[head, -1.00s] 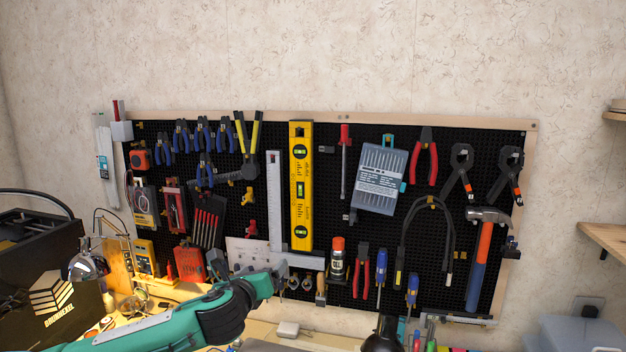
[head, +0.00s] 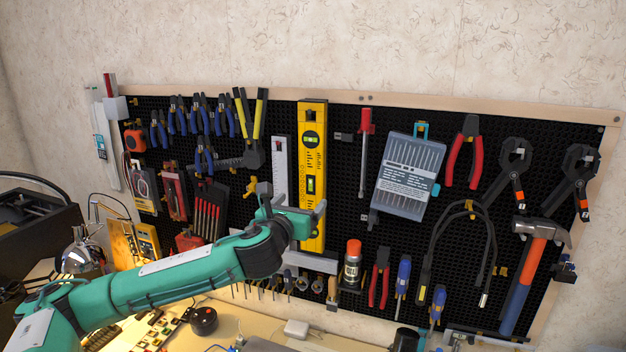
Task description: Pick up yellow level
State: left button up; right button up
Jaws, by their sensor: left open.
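The yellow level (head: 313,150) hangs upright on the black pegboard, left of its middle. Its upper part is in plain view, with dark printing and green vials. My left gripper (head: 294,203) is open in front of the board at the level's lower part. One finger shows left of the level, and the other overlaps its lower right side. The gripper covers part of the level. I cannot tell whether the fingers touch it. My right gripper is not in view.
A metal square (head: 281,165) hangs just left of the level, and a red-handled screwdriver (head: 366,125) hangs to its right. Pliers (head: 249,130) and a bit case (head: 407,175) hang further out. A spray can (head: 351,268) is below right. The wall above is bare.

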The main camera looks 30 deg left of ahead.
aim_at(311, 191)
pick_arm(q)
jog(key=shift+w+a, duration=0.15)
jog(key=shift+w, duration=0.5)
jog(key=shift+w+r+p, duration=0.1)
jog(key=shift+w+p, duration=0.15)
jog(key=shift+p, duration=0.05)
jog(key=p+x, duration=0.2)
jog(key=x, duration=0.2)
jog(key=shift+w, duration=0.35)
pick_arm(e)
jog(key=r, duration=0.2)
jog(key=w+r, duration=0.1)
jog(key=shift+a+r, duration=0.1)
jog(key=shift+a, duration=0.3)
pick_arm(q)
jog(key=c, duration=1.3)
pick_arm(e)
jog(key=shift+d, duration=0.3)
